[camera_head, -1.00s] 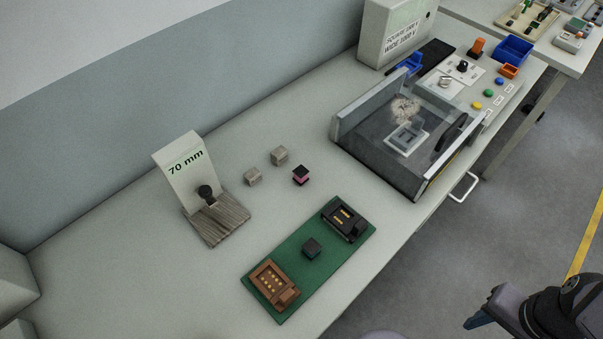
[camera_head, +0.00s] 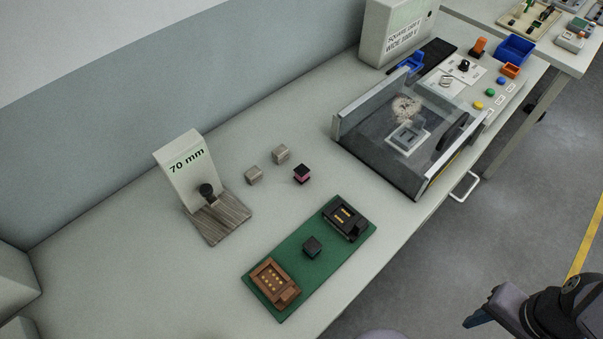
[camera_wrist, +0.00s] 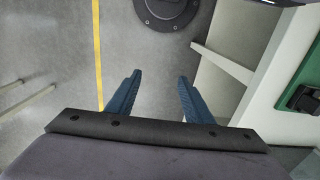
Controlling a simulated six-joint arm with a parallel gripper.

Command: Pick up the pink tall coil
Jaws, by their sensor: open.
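A small block with a black top and pink sides (camera_head: 302,175), the only pink thing I see, stands on the grey table in the head view. It is right of two small grey blocks. My gripper (camera_head: 478,318) shows at the lower right of the head view, beyond the table's front edge over the floor and well apart from the pink block. In the wrist view my gripper (camera_wrist: 155,92) has its two blue fingers spread, with nothing between them. The pink block is not in the wrist view.
Grey blocks (camera_head: 254,175) (camera_head: 281,154) sit close left of the pink one. A green board (camera_head: 290,257) with black and brown connectors lies in front. A 70 mm stand (camera_head: 182,172) is at left, a clear-walled box (camera_head: 350,150) at right.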

